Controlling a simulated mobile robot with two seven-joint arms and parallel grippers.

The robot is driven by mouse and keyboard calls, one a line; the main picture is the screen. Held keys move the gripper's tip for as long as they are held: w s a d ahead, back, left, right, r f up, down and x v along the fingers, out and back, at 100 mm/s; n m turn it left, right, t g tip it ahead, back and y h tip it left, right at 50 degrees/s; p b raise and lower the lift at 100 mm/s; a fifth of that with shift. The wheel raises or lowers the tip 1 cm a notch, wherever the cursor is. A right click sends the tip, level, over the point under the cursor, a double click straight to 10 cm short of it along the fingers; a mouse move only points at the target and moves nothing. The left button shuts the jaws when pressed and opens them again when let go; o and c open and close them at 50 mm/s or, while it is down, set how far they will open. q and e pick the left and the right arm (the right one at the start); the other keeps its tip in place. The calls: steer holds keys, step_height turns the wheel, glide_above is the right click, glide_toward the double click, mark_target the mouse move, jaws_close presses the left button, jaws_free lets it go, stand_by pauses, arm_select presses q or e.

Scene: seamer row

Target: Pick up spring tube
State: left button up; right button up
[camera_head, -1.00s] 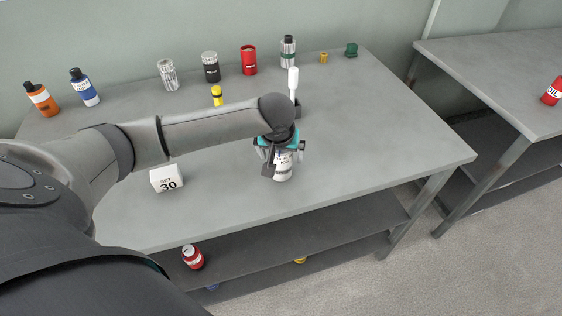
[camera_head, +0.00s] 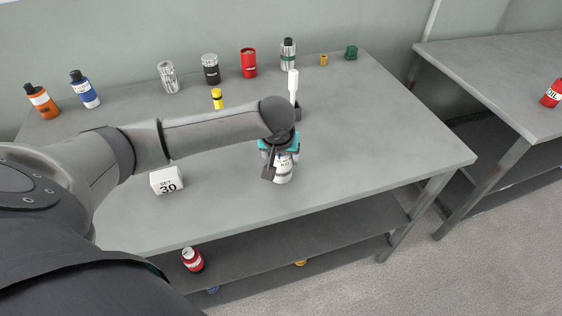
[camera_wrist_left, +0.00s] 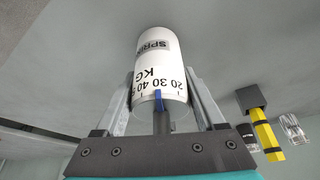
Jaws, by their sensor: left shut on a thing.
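The spring tube (camera_head: 284,172) is a white cylinder with a dark label and a printed kilogram scale, standing near the front middle of the table in the head view. In the left wrist view the spring tube (camera_wrist_left: 158,62) fills the middle, and its label reads "SPRIN". My left gripper (camera_head: 280,160) is over the tube from above, its teal-trimmed body partly hiding the tube's top. In the left wrist view the two fingers of the left gripper (camera_wrist_left: 160,100) lie on either side of the tube, shut on it. My right gripper is not in view.
A white block marked "SET 30" (camera_head: 167,181) stands left of the tube. A white-handled tool in a dark holder (camera_head: 293,88) stands behind the gripper. Several bottles and cans line the back. A red can (camera_head: 193,259) sits on the lower shelf. The table's right side is clear.

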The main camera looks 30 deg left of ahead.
arm_select(q)
steer(key=shift+c, duration=0.9)
